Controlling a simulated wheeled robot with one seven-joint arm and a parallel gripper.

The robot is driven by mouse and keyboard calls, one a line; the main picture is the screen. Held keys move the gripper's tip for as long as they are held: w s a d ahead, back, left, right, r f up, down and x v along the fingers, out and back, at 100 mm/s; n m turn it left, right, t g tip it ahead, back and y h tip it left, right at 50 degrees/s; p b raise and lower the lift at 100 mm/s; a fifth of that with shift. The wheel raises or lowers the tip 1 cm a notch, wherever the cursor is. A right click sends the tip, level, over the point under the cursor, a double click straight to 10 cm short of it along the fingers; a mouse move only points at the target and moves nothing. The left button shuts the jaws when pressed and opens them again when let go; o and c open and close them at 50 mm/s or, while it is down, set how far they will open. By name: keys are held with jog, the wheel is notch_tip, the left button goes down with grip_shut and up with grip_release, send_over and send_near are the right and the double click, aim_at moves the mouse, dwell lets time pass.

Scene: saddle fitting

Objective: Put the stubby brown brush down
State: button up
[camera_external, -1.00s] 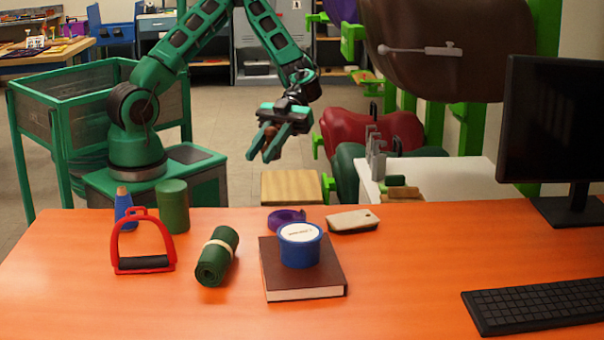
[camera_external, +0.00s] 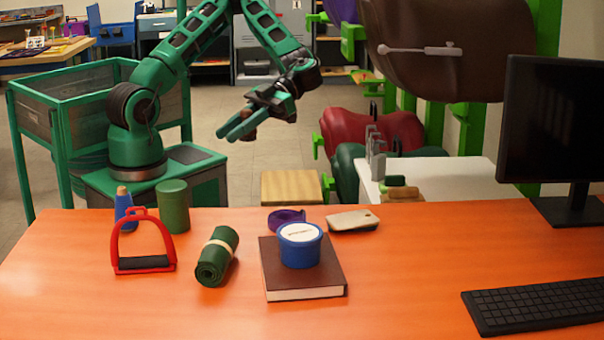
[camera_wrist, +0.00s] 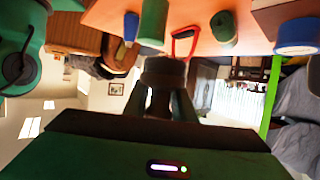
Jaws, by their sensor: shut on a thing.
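My gripper (camera_external: 236,127) is raised in the air behind the orange table (camera_external: 400,290), to the left above a small wooden top. It is shut on the stubby brown brush (camera_external: 248,112), which shows only as a small brown patch between the green fingers. In the wrist view the brush (camera_wrist: 164,72) is a dark, rounded shape between the fingertips, touching nothing else that I can make out. Its bristles cannot be told apart.
The table holds a red stirrup (camera_external: 143,263), green roll (camera_external: 217,256), green cylinder (camera_external: 173,206), blue bottle (camera_external: 123,208), blue tub (camera_external: 300,250) on a brown book (camera_external: 305,284), purple coil (camera_external: 285,217) and pale block (camera_external: 352,220). A wooden top (camera_external: 291,187) stands behind, bare.

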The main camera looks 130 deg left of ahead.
notch_tip(320, 180, down, 7)
jog(key=w+d+f, duration=0.1)
jog(key=d+f, duration=0.1)
jog(key=d, duration=0.1)
jog(key=w+d+f, duration=0.1)
jog(key=d+f, duration=0.1)
jog(key=d, duration=0.2)
jog(key=w+d+f, duration=0.2)
jog(key=d, duration=0.1)
jog(key=shift+d+f, duration=0.3)
jog(key=shift+d, duration=0.05)
jog(key=shift+w+f, duration=0.1)
jog(key=shift+f, duration=1.95)
jog(key=o, duration=1.1)
jog(key=shift+c, duration=0.2)
jog(key=v, duration=1.2)
jog(key=shift+d+r, duration=0.1)
jog(key=shift+d, duration=0.05)
